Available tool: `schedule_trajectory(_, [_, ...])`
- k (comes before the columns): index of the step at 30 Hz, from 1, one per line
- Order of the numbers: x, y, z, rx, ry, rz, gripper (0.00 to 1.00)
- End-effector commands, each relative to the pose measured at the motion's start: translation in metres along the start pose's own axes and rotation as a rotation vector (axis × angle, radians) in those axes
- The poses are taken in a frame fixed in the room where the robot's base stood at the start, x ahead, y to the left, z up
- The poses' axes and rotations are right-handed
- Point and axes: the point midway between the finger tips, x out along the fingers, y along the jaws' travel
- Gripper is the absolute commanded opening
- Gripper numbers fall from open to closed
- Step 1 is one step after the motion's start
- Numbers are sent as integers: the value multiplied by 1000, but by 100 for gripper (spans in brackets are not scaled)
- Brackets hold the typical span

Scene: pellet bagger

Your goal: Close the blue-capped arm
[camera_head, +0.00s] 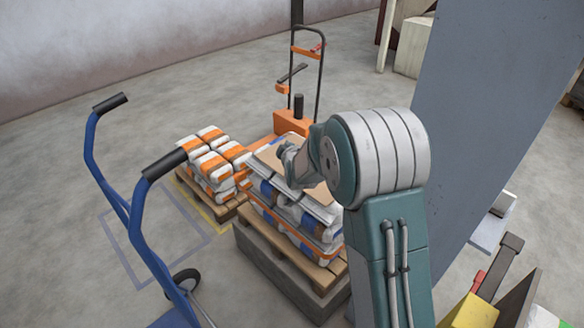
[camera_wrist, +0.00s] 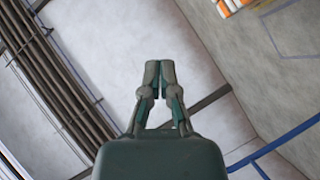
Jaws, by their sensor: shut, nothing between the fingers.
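I cannot make out a blue-capped arm in either view. My gripper (camera_wrist: 159,72) is shut and empty in the wrist view, its two fingertips together. It points toward a pale wall with nothing touching it. In the head view my arm reaches away over the stacked pallet, and its fingers cannot be made out there. A tall grey panel (camera_head: 490,100) fills the right of the head view and hides what lies behind it.
A strapped sack stack on a wooden pallet (camera_head: 270,237) stands below my arm. Orange-and-white bags (camera_head: 212,165) lie behind it. A blue hand truck (camera_head: 150,255) stands at left, an orange pallet truck (camera_head: 290,122) behind. Open floor (camera_head: 190,95) lies at back left.

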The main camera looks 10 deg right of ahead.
Motion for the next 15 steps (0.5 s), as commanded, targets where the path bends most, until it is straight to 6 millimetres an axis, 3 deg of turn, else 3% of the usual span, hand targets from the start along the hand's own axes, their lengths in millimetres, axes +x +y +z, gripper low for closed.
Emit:
schedule_trajectory(1, [16, -15, 9, -44, 7, 21, 0])
schedule_trajectory(6, [55, -51, 34, -208, 38, 136, 0])
schedule_trajectory(15, [90, -139, 77, -512, 37, 350, 0])
